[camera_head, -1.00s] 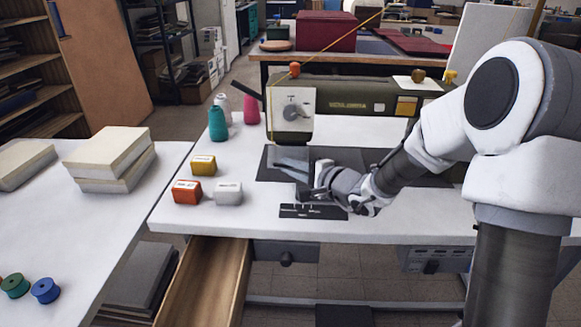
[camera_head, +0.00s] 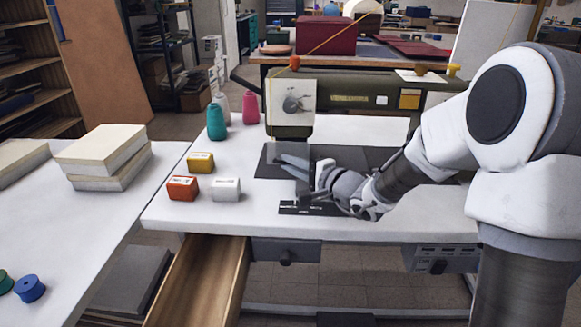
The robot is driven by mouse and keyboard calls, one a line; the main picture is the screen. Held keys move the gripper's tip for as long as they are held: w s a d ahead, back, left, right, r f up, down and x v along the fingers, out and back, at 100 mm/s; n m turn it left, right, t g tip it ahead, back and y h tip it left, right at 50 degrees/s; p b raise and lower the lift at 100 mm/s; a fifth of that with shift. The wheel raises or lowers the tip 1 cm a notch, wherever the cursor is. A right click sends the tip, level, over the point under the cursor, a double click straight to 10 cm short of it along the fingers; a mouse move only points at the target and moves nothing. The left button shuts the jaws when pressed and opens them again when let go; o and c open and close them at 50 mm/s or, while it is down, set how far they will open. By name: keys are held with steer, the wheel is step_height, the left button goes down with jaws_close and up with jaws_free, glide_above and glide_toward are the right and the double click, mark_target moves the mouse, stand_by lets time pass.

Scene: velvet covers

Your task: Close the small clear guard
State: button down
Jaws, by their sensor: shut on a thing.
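The small clear guard (camera_head: 293,161) shows as a pale, see-through plate at the sewing machine's needle area, below the machine's head (camera_head: 291,104). It appears tilted, but its exact angle is hard to tell. My gripper (camera_head: 309,187) is at the guard's near right side, just above the machine bed. It is shut on the guard's edge; the fingertips are small and partly hidden by the gripper's body. The dark machine bed (camera_head: 268,165) lies under the guard, and a black plate with small fittings (camera_head: 300,209) is in front of my gripper.
Yellow (camera_head: 201,163), orange (camera_head: 182,188) and white (camera_head: 226,189) boxes stand left of the machine. Thread cones (camera_head: 216,122) stand behind them. An open drawer (camera_head: 200,285) juts out below the table's front edge. White tabletop around the boxes is clear.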

steer(key=c, duration=0.9)
jaws_free()
steer(key=shift+c, duration=0.2)
steer(key=p+v, duration=0.3)
steer(key=v, duration=1.4)
steer(key=shift+s+d+r+p, duration=0.15)
steer(key=shift+s+r+p, duration=0.05)
steer(key=shift+s+p, duration=0.1)
steer(key=shift+w, duration=0.1)
